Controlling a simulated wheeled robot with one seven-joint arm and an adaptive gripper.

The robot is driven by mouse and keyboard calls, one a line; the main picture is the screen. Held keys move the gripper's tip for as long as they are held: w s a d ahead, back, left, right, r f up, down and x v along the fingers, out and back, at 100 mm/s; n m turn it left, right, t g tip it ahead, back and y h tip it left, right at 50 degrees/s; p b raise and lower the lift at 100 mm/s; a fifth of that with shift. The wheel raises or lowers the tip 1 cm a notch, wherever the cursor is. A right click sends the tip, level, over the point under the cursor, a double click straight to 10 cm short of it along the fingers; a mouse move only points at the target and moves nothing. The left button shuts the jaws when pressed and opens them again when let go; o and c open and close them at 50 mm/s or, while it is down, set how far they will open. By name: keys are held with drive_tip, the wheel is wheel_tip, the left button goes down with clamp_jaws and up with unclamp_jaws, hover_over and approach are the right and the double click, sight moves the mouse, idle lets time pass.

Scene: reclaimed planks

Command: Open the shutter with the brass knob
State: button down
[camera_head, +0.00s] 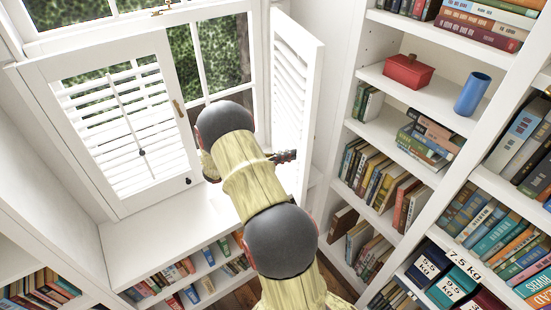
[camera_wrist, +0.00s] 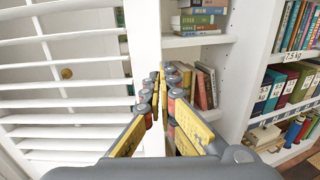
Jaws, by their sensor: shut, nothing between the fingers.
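The right shutter (camera_head: 292,75) is a white louvred panel standing swung out from the window. In the wrist view the shutter (camera_wrist: 90,20) fills the left side, and a round brass knob (camera_wrist: 67,73) shows among its slats. That knob is hidden in the head view. My gripper (camera_head: 286,156) is beside the shutter's lower free edge. In the wrist view my gripper (camera_wrist: 158,76) is shut and empty, its fingertips in front of the panel's edge; I cannot tell if they touch it. The left shutter (camera_head: 115,125) lies flat across the window, with a dark knob (camera_head: 188,181) low on its frame.
A tall white bookcase (camera_head: 345,130) stands close to the right of my gripper. It holds books, a red box (camera_head: 408,72) and a blue cylinder (camera_head: 472,94). A bare white sill (camera_head: 160,230) lies under the window, above low bookshelves.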

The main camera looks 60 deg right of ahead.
sight(306, 151)
drive_tip(key=shift+x, duration=1.6)
drive_tip(key=shift+s+d, duration=0.15)
drive_tip(key=shift+s, duration=0.05)
drive_tip(key=s+d+n+t+h+p, duration=0.1)
drive_tip(key=s+d, duration=0.7)
drive_tip(key=d, duration=0.3)
drive_tip(key=shift+t, duration=0.3)
drive_tip(key=shift+s, duration=0.1)
drive_tip(key=v, duration=0.4)
drive_tip(key=s+a+v, duration=0.1)
drive_tip(key=v, duration=0.3)
drive_tip(key=s+p+v, duration=0.1)
drive_tip(key=v, duration=0.3)
drive_tip(key=shift+s+a, duration=0.1)
drive_tip(key=shift+a, duration=0.25)
drive_tip(key=shift+w+a, duration=0.25)
drive_tip(key=shift+a, duration=0.4)
